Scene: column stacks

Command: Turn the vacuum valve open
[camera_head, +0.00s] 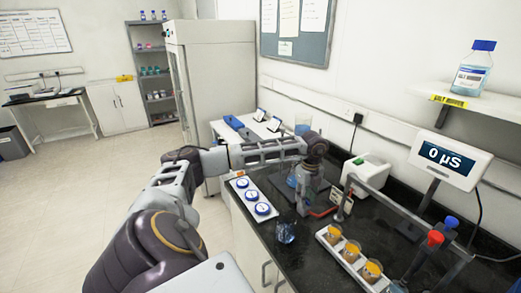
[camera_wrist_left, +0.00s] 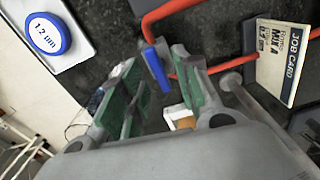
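The valve's blue handle (camera_wrist_left: 156,69) shows in the left wrist view, beside bent red tubing (camera_wrist_left: 196,70). My left gripper (camera_wrist_left: 155,80) is open, its two green-padded fingers on either side of the blue handle. The handle appears between or just beyond the fingertips; I cannot tell whether either finger touches it. In the head view my left gripper (camera_head: 306,195) points down over the black bench, and the arm hides the valve handle there. Some red tubing (camera_head: 322,212) shows beside it. My right gripper is not in view.
A job card (camera_wrist_left: 283,60) stands close to the gripper's right side in the wrist view. A white tray (camera_head: 236,184) with blue-lidded discs lies left of the gripper. A white rack (camera_head: 330,246) of orange-filled cups, a beaker (camera_head: 286,233) and a display (camera_head: 449,160) are nearby.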

